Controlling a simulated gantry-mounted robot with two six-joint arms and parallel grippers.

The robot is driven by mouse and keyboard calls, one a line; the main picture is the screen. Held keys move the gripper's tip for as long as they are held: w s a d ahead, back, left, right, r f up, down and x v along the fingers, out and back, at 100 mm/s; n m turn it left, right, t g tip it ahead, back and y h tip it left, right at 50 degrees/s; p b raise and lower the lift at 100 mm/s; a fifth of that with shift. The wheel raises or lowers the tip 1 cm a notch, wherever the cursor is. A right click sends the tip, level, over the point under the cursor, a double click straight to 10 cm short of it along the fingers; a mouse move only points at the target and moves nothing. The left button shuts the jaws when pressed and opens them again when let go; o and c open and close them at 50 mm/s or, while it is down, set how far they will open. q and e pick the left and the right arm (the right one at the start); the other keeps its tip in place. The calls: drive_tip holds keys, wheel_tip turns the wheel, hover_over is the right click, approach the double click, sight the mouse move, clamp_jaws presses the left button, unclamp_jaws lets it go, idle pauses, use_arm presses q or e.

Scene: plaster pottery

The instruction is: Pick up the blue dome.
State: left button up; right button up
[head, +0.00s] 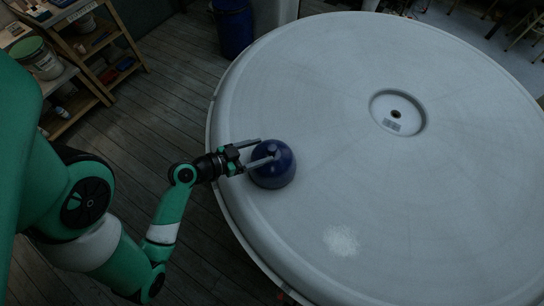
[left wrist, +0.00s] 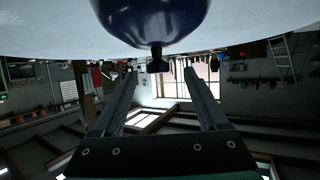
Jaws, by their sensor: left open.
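The blue dome (head: 273,174) is dark and glossy, with a small knob on top. It stands upright near the left edge of the round pale table (head: 330,90). My left gripper (head: 266,150) is open at the dome's top, one finger reaching over the dome and the other behind it. In the left wrist view the dome (left wrist: 150,18) appears upside down at the top. Its dark knob (left wrist: 157,62) lies in line with the gap between the open fingers (left wrist: 160,74), at or just past their tips. I cannot tell whether they touch it. My right gripper is not in view.
The table has a round recessed hub (head: 385,102) right of the dome; the surface around the dome is clear. A blue barrel (head: 233,30) stands on the floor behind the table. Wooden shelves (head: 105,45) with containers stand at the upper left.

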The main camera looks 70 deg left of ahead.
sight(280, 148)
use_arm(q)
drive_tip(key=shift+x, duration=1.45)
drive_tip(key=x, duration=0.5)
drive_tip(key=shift+w+d, duration=0.1)
clamp_jaws()
